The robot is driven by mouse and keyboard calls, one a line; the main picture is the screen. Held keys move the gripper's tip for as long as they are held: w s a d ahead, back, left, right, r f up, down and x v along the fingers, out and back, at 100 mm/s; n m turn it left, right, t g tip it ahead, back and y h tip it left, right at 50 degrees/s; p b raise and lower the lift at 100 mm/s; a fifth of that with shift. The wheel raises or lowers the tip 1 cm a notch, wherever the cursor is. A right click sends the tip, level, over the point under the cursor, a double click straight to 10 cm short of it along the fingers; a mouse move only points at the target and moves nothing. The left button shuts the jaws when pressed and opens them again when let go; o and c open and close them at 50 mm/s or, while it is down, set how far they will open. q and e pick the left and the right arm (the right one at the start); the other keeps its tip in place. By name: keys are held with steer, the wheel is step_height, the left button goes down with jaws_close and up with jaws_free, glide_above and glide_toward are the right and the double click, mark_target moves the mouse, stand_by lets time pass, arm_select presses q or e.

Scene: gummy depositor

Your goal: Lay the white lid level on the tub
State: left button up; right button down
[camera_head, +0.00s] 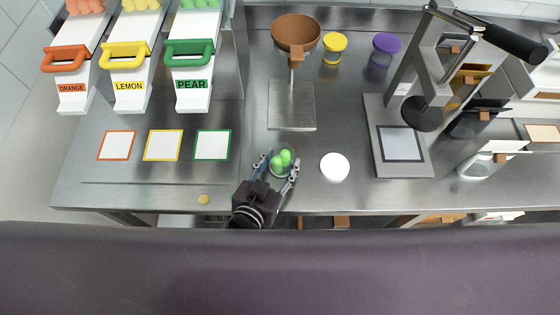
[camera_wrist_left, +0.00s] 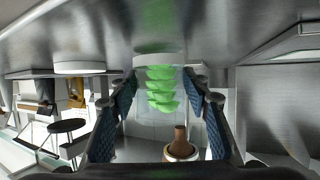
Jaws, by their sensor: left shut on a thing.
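The white lid (camera_head: 334,167) lies flat on the steel counter, to the right of the tub. It also shows in the left wrist view (camera_wrist_left: 80,67), left of the fingers. The clear tub (camera_head: 283,172) stands on the counter near the front edge, without a lid on it. Green gummies (camera_head: 281,159) are inside; the left wrist view shows them stacked (camera_wrist_left: 162,92) between the fingers. My left gripper (camera_head: 278,163) is shut on the tub, one finger on each side. My right gripper is not in view.
A brown funnel (camera_head: 296,32) on a stand (camera_head: 292,106) is behind the tub. Yellow-lidded (camera_head: 334,42) and purple-lidded (camera_head: 386,43) tubs stand at the back. A lever press (camera_head: 402,145) is at right. Several coloured square mats (camera_head: 212,145) lie left, below the dispensers (camera_head: 190,78).

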arm_select(q)
steer(key=shift+f, duration=0.15)
steer(key=o, duration=1.2)
steer(key=shift+c, duration=0.2)
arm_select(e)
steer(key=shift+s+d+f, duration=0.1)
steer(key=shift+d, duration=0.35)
arm_select(q)
steer(key=b+v, duration=0.2)
steer(key=v, duration=0.8)
steer(key=shift+s+a, duration=0.1)
steer(key=shift+s, duration=0.1)
steer(key=shift+s+a+r+b, duration=0.35)
steer(key=shift+s+r, duration=0.2)
steer(key=shift+s, duration=0.1)
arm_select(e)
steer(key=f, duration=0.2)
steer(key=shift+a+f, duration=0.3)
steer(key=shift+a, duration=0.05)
